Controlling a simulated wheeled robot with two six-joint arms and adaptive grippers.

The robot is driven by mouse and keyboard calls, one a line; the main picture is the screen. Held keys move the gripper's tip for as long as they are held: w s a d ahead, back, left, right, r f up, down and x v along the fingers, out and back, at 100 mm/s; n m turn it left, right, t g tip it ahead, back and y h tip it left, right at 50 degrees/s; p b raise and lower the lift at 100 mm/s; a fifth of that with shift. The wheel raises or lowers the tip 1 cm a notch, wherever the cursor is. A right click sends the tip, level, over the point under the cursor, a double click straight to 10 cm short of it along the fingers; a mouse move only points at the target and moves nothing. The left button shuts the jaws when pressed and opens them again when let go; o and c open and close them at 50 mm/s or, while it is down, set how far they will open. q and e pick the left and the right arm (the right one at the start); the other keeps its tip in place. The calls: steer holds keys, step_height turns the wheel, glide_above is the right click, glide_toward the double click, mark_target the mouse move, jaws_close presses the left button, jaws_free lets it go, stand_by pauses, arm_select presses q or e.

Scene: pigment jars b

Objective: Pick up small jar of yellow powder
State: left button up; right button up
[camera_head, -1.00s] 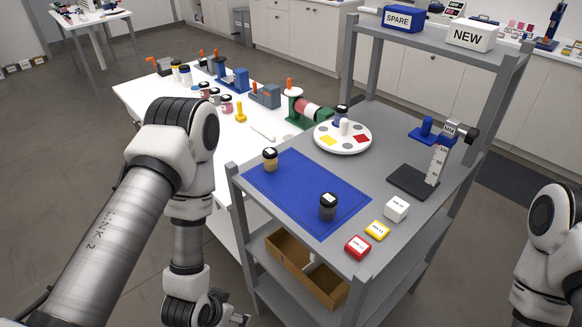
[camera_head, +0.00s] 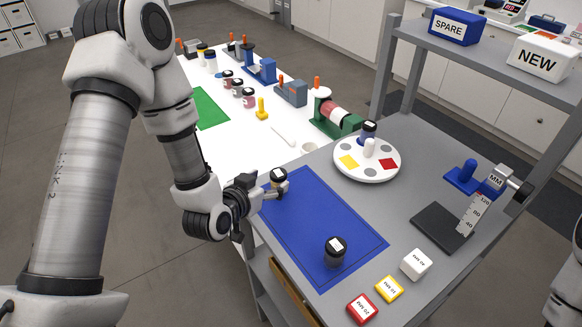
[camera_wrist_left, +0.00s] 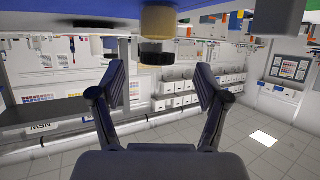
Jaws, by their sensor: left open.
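The small jar of yellow powder (camera_head: 279,178), with a black lid and pale label, stands at the far left corner of the blue mat (camera_head: 312,218). My left gripper (camera_head: 275,191) is low over the mat edge, right beside this jar, and partly overlaps it in the head view. In the left wrist view, which looks upside down, the fingers (camera_wrist_left: 162,75) are spread wide and empty. The yellow jar (camera_wrist_left: 156,22) shows beyond the fingertips, roughly centred between them. I cannot tell whether a finger touches it. My right gripper is out of view.
A dark-lidded jar (camera_head: 334,252) stands on the near part of the mat. A round white palette (camera_head: 350,172) and a height gauge (camera_head: 474,214) stand behind. The mat's middle is clear.

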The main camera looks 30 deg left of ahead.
mark_target(274, 179)
arm_select(q)
steer(key=shift+w+d+r+p, duration=0.2)
steer(key=shift+w+p, duration=0.25)
steer(key=shift+p, duration=0.5)
steer(key=x, duration=0.5)
steer(key=shift+s+f+p, duration=0.15)
steer(key=shift+f+p, duration=0.25)
steer(key=shift+s+r, duration=0.15)
steer(key=shift+s, duration=0.05)
steer(key=shift+s+r, duration=0.1)
steer(key=shift+s, duration=0.05)
steer(key=c, duration=1.2)
steer(key=shift+c, duration=0.3)
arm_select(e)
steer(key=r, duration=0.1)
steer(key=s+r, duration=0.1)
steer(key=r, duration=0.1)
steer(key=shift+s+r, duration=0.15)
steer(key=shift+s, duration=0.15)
